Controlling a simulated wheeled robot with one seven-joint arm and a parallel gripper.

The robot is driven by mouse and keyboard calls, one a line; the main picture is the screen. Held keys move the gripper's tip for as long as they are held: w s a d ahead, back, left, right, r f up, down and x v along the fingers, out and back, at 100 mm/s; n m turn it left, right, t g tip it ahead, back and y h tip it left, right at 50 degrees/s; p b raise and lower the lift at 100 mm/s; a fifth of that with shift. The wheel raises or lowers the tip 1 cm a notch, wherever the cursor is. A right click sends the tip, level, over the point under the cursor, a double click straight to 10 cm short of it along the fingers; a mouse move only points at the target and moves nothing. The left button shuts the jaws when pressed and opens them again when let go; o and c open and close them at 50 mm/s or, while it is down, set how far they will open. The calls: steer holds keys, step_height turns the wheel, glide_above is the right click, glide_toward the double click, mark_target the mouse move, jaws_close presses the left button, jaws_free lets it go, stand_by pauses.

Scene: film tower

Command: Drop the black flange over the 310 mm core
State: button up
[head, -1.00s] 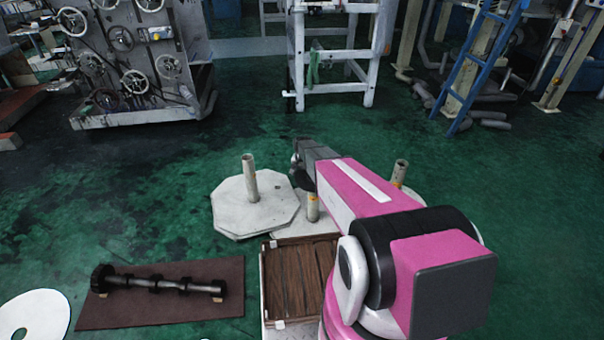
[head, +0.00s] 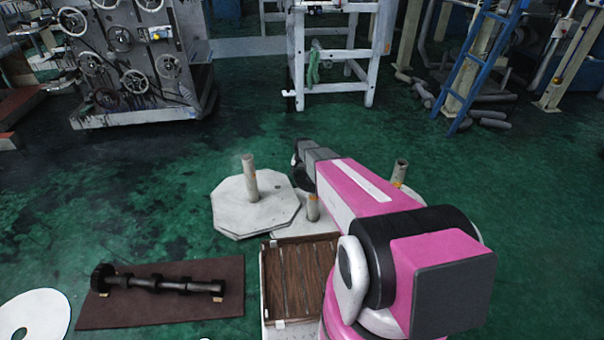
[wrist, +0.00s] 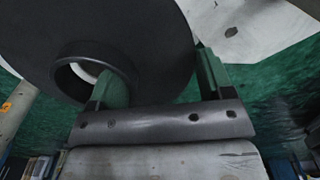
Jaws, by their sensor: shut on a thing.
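The black flange (wrist: 150,35), a wide dark disc with a raised round collar (wrist: 92,72), fills the upper left of the wrist view. My gripper (wrist: 158,76) is shut on it, with one finger at the collar and the other at the right. In the head view only a dark edge of the flange (head: 299,174) shows beside my arm's end; my fingers are hidden. Three upright cores stand there: one at left (head: 249,178), a short orange-marked one in the middle (head: 313,208), one at right (head: 400,171). I cannot tell which is 310 mm.
The left core rises from a pale octagonal plate (head: 230,208). A wooden-slatted crate (head: 300,278) stands in front. A brown mat (head: 140,312) with a dark shaft (head: 160,284) lies left, beside a white disc (head: 50,312).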

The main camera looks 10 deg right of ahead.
steer(key=shift+f, duration=0.55)
steer(key=shift+r, duration=0.2)
steer(key=shift+r, duration=0.5)
steer(key=shift+f, duration=0.7)
stand_by(1.4)
steer(key=shift+r, duration=0.2)
steer(key=shift+r, duration=0.5)
steer(key=shift+f, duration=0.65)
stand_by(1.2)
steer(key=o, duration=1)
